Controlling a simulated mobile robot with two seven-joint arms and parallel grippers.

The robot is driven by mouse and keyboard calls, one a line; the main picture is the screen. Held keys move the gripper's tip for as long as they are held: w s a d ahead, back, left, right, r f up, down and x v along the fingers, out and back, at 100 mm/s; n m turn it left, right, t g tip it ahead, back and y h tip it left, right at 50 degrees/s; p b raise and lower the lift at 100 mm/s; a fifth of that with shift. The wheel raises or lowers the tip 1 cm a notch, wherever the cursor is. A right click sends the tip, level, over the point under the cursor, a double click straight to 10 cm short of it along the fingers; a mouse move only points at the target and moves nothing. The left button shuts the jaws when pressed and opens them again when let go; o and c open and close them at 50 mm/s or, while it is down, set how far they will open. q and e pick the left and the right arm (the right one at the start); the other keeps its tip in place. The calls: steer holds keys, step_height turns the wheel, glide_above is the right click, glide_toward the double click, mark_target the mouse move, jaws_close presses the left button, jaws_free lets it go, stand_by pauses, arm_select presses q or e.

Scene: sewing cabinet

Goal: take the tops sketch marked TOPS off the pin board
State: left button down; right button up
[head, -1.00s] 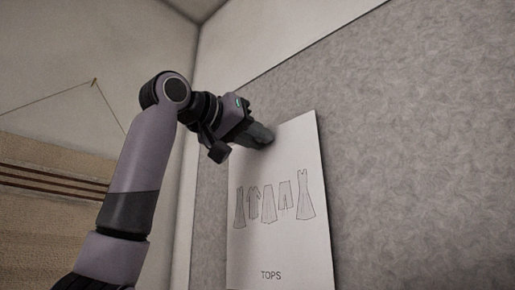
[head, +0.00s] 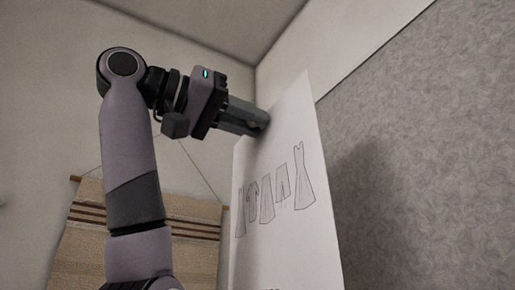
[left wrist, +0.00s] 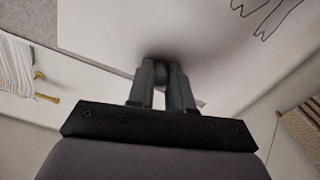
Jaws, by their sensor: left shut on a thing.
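The tops sketch (head: 270,230) is a white sheet with several garment drawings. In the head view it stands apart from the grey pin board (head: 430,130), with a shadow on the board behind it. Its lower end, with the lettering, is almost wholly cut off by the bottom of the picture. My left gripper (head: 262,122) is shut on the upper left part of the sheet. In the left wrist view the two fingers (left wrist: 163,72) meet at the white sheet (left wrist: 205,35). My right gripper is not in view.
A striped woven hanging (head: 190,235) hangs by a cord on the left wall. In the left wrist view, brass-coloured pegs (left wrist: 45,98) and white cloth or thread (left wrist: 15,65) show at the left. The pin board is bare to the right of the sheet.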

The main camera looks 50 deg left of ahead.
arm_select(q)
steer(key=s+a+b, duration=0.1)
steer(key=s+b, duration=0.1)
steer(key=s, duration=0.8)
steer(key=shift+a+b, duration=0.3)
steer(key=shift+w, duration=0.15)
